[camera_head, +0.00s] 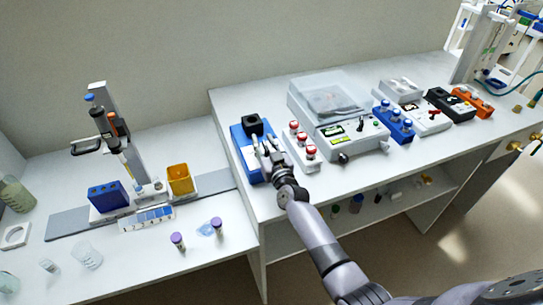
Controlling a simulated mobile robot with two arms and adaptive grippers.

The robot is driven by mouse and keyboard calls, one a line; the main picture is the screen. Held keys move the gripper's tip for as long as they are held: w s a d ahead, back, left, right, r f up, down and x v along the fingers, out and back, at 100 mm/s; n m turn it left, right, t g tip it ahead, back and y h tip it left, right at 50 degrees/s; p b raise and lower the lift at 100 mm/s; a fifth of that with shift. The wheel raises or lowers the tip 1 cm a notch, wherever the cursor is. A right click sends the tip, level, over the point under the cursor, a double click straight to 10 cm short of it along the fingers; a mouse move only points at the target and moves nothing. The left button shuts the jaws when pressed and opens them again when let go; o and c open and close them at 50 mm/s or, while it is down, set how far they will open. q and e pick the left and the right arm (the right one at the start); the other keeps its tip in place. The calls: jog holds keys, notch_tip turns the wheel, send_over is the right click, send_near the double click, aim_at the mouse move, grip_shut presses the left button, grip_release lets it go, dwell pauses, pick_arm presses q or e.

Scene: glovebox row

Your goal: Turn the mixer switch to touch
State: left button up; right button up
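The mixer (240,141) is a blue box with a black cup on top. It stands near the left end of the raised bench. My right gripper (265,145) is over the front right part of the mixer, with its arm reaching up from the lower right. The fingers cover part of the mixer's front, and the switch cannot be made out. Whether the fingers touch the mixer, or are open or shut, is too small to tell. My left gripper is not in view.
A white rack with red-capped tubes (294,127) stands close to the right of the gripper. Beyond it are a lidded instrument (356,134) and a blue rack (399,126). A lower bench on the left holds a pipette stand (125,128) and a yellow box (180,180).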

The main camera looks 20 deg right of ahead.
jog(key=s, duration=1)
jog(key=shift+s+d, duration=0.2)
jog(key=shift+d, duration=0.05)
